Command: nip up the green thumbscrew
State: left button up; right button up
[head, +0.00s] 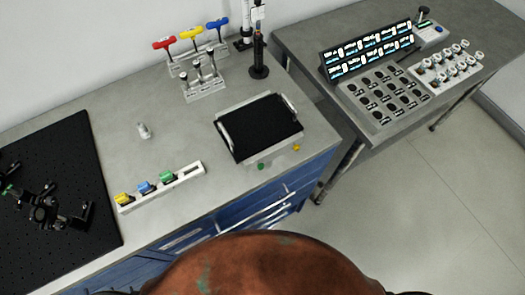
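A small green piece (261,166), which looks like the green thumbscrew, lies on the grey bench top near its front edge, just in front of the black-topped tray. It is too small to make out its shape. Other green parts show: a green-topped piece (166,177) in the white rack, and a green bit (9,189) on the optics at far left. Neither of my grippers shows in the head view.
The black-topped tray (226,146) has raised handles behind the green piece. A small yellow piece (296,148) lies to its right. The white rack (190,172) stands to the left. Coloured-handle tools (190,34) stand at the back.

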aim_at(260, 166)
jog(key=z, duration=0.5)
jog(key=k, duration=0.75)
jog(key=u, duration=0.3)
